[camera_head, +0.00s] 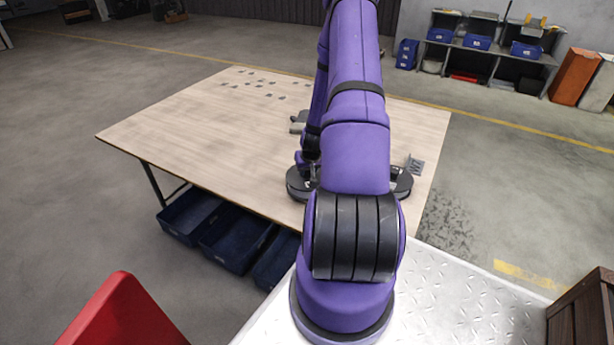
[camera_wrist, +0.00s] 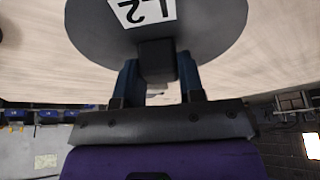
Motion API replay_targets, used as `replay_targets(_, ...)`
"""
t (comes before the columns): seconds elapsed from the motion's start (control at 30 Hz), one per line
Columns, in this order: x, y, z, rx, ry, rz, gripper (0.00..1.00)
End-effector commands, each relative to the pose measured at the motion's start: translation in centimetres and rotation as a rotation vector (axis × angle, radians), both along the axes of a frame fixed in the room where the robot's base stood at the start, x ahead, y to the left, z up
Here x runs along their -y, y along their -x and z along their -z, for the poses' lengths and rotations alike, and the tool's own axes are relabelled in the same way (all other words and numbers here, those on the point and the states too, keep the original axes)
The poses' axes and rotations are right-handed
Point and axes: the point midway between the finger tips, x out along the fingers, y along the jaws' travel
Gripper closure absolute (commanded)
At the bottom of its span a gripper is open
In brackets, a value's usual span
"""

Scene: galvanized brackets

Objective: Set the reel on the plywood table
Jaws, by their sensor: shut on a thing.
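The reel (camera_wrist: 205,35) fills the top of the wrist view as a dark grey disc with a white label, whose marking reads upside down. My gripper (camera_wrist: 158,75) is shut on a dark block at the reel's near side, one finger on each side. The plywood table (camera_head: 190,130) shows in the head view; its pale wood also lies behind the reel in the wrist view (camera_wrist: 285,50). In the head view my arm hides the gripper. Dark rounded parts show on both sides of the arm over the table's near right part. I cannot tell whether the reel touches the table.
Several small grey pieces (camera_head: 255,84) lie at the table's far left. A grey bracket-like piece (camera_head: 298,122) is left of my arm, and a grey plate (camera_head: 415,165) near the right edge. Blue bins (camera_head: 232,242) stand under the table. The table's left half is mostly clear.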

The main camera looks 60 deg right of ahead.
Motion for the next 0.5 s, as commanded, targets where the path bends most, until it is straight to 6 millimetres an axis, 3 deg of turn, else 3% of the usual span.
replay_targets(0.33,0.0,0.0,3.5,0.000,-0.002,0.001,1.00)
replay_targets(0.5,0.0,-0.1,4.0,0.001,0.001,-0.001,1.00)
